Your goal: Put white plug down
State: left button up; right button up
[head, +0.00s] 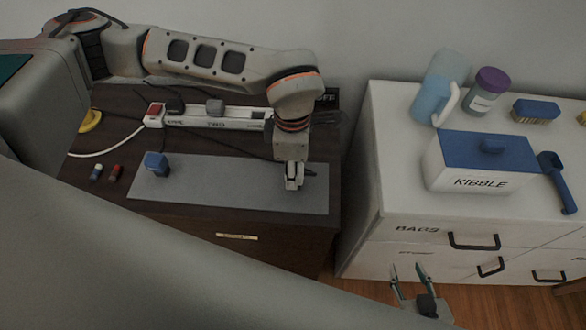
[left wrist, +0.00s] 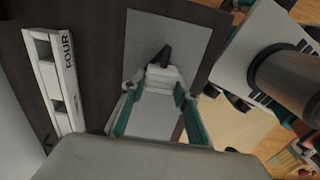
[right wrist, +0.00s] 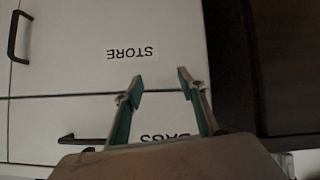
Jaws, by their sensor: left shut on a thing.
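My left gripper (head: 293,184) points down over the right part of the grey mat (head: 235,190) on the dark cabinet. In the left wrist view, its fingers (left wrist: 156,92) are shut on the white plug (left wrist: 162,78), whose dark end points away over the mat. The arm hides much of the plug in the head view. I cannot tell whether the plug touches the mat. My right gripper (head: 412,277) is open and empty in front of the white drawer unit; in the right wrist view its fingers (right wrist: 158,84) stand apart before the drawer fronts.
A blue block-like plug (head: 156,164) sits on the mat's left part. A white power strip (head: 212,119) with several items on it runs behind. Small blue and red pieces lie left of the mat. The kibble box (head: 478,172) and blue pitcher (head: 433,98) stand on the white unit.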

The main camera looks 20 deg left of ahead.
pick_arm(q)
jog(key=shift+f, duration=0.1)
jog(key=shift+f, duration=0.1)
jog(key=shift+f, duration=0.15)
jog(key=o, duration=1.1)
jog(key=shift+r, duration=0.35)
notch_tip(320, 180, up, 12)
jog(key=shift+f+p, duration=0.1)
jog(key=shift+p, duration=0.3)
jog(key=shift+s, duration=0.1)
